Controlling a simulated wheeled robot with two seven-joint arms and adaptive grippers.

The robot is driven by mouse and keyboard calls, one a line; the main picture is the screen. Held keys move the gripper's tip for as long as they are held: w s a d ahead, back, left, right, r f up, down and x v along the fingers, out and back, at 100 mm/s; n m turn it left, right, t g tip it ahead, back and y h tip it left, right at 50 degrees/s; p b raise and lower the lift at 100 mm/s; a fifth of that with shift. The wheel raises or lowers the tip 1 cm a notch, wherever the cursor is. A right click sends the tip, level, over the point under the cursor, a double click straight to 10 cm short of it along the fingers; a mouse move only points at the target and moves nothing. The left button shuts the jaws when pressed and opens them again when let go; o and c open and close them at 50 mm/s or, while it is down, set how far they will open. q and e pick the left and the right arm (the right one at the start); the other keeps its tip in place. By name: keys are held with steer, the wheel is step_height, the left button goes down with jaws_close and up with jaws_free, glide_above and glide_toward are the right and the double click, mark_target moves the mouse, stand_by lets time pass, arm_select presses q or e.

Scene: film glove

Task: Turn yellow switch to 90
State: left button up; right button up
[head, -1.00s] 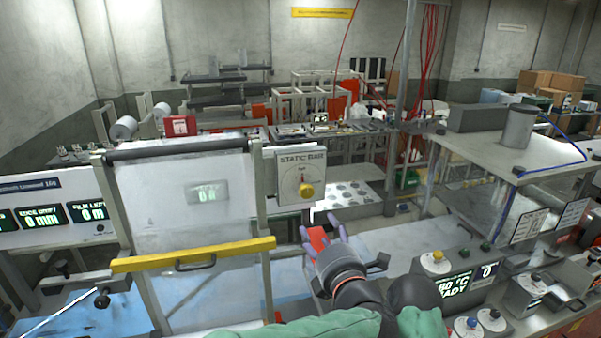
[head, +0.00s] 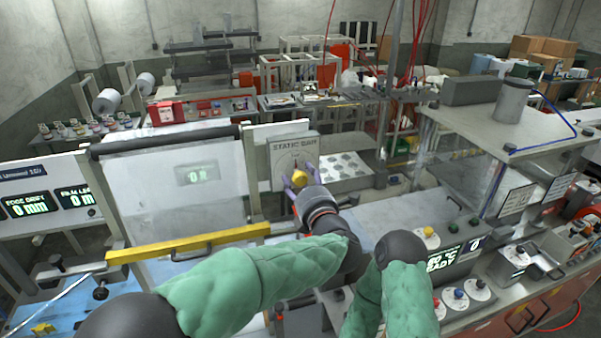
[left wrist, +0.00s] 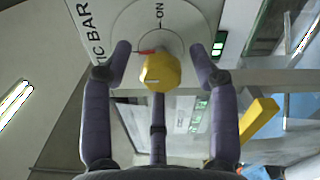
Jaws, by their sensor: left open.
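The yellow switch (head: 299,179) is a round knob on the grey STATIC BAR panel (head: 280,150) in the head view. It also shows in the left wrist view (left wrist: 161,73), on a pale dial marked ON, with a red pointer (left wrist: 146,52) beside it. My left gripper (head: 302,176) is at the panel, its purple fingers around the knob. In the left wrist view the open fingers (left wrist: 160,52) stand on either side of the knob with visible gaps. Part of the dial's markings is hidden or too small to read. My right gripper is not in view.
A control console (head: 455,255) with coloured knobs stands at right. A machine with a flat top (head: 560,145) is behind it.

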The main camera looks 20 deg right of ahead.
arm_select(q)
steer(key=shift+w+f, duration=0.1)
steer(key=shift+w, duration=0.45)
steer(key=shift+s, duration=0.1)
steer(key=c, duration=1.2)
steer(key=shift+o, duration=0.2)
